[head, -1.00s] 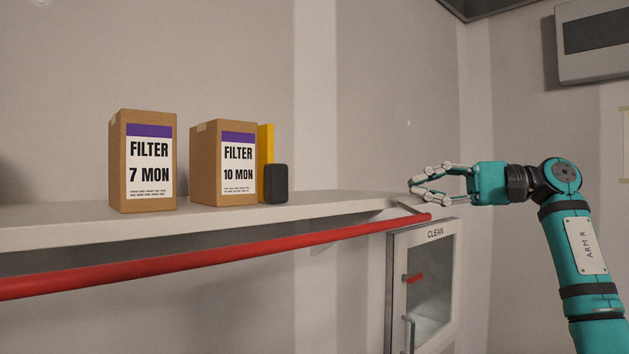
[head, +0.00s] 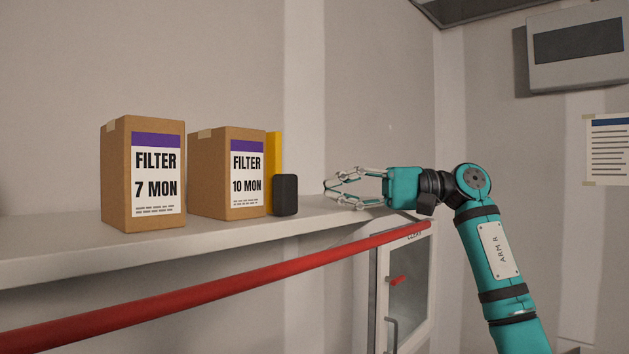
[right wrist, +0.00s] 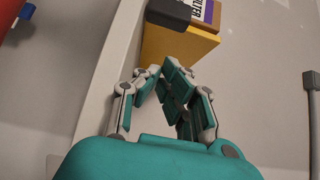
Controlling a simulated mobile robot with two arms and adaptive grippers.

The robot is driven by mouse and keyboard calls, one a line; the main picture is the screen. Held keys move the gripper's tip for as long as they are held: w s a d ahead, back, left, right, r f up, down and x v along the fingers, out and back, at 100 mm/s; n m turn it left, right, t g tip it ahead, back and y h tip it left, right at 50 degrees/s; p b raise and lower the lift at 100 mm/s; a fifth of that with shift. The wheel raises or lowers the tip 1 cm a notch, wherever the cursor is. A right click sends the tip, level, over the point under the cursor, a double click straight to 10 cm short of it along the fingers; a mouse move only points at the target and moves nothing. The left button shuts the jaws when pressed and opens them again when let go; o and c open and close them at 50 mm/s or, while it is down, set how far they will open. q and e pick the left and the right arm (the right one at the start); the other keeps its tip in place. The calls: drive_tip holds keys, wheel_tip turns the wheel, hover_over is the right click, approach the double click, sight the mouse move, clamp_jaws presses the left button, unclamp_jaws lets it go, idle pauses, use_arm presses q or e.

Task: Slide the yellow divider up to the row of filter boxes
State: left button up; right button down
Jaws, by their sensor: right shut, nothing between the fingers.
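The yellow divider (head: 273,168) stands upright on the shelf at the right side of the 10 MON filter box (head: 228,172), with no clear gap showing. A black block (head: 286,195) is at the divider's front edge. The 7 MON filter box (head: 143,174) stands to the left, a gap apart. My right gripper (head: 328,192) is shut and empty above the shelf, to the right of the divider and apart from it. The right wrist view shows its fingertips (right wrist: 160,71) just short of the divider's yellow face (right wrist: 178,42). My left gripper is not in view.
A red rail (head: 230,285) runs along the front of the shelf (head: 60,245). Below the shelf's right end hangs a cabinet with a glass door (head: 408,290). The wall rises behind the boxes.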

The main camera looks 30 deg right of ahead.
sight(314, 213)
drive_tip(key=a+p, duration=0.1)
drive_tip(key=a, duration=0.3)
drive_tip(key=shift+s, duration=0.1)
drive_tip(key=shift+s+a, duration=0.4)
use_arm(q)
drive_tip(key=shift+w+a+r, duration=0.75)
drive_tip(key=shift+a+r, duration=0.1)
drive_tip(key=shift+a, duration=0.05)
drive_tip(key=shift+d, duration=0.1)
use_arm(e)
drive_tip(key=shift+a, duration=0.1)
